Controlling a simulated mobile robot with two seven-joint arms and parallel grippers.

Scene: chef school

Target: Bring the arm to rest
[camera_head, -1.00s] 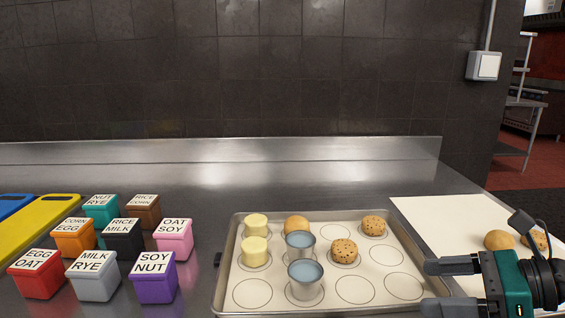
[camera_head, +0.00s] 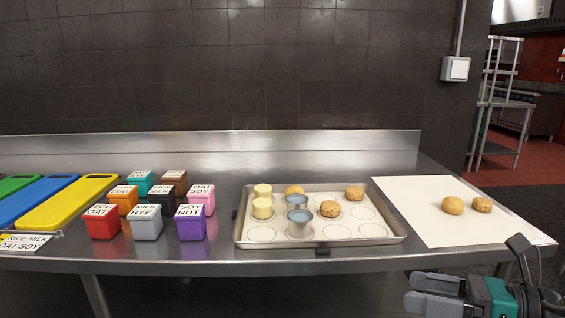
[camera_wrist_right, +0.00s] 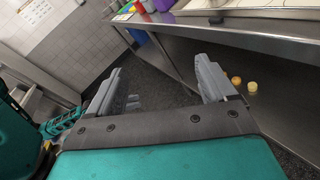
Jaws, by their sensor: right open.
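My right gripper (camera_head: 412,290) is in the lower right of the head view, in front of the steel table's front edge and lower than the tabletop. Its fingers are apart with nothing between them. The right wrist view shows the same open gripper (camera_wrist_right: 162,80) with bare dark floor between the fingers.
The steel table (camera_head: 350,255) carries a baking tray (camera_head: 392,236) with pastries and metal cups. A white sheet (camera_head: 425,212) holds two round buns (camera_head: 452,205). Labelled boxes (camera_head: 147,221) and coloured boards (camera_head: 70,200) stand left. Floor beneath the gripper looks clear.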

